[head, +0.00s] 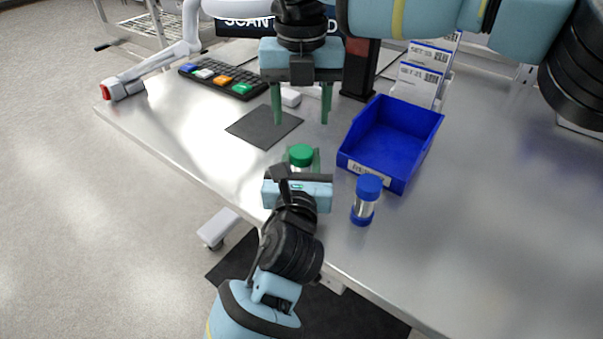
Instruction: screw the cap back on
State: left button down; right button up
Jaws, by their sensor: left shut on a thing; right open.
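A small container with a green cap (301,155) is at the table's front edge, left of the blue bin. My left gripper (302,164) is shut on this container from the front. Its body is mostly hidden behind the gripper. The green cap is on top; I cannot tell whether it is screwed tight. My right gripper (301,117) is open and empty, pointing down above and behind the green cap, near a dark mat. A second container with a blue cap (368,187) stands upright on the table to the right, apart from both grippers.
An empty blue bin (412,127) stands right of the green cap. A dark square mat (258,128) lies to the left. A keypad with coloured keys (222,79), a scan sign (245,24) and labelled cards (417,85) are further back. The table's right side is clear.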

aim_at(301, 151)
jog(key=n, duration=0.9)
jog(key=shift+n, duration=0.4)
jog(key=n, duration=0.4)
jog(key=shift+n, duration=0.3)
jog(key=n, duration=0.5)
jog(key=shift+f, duration=0.15)
jog(key=shift+f, duration=3.85)
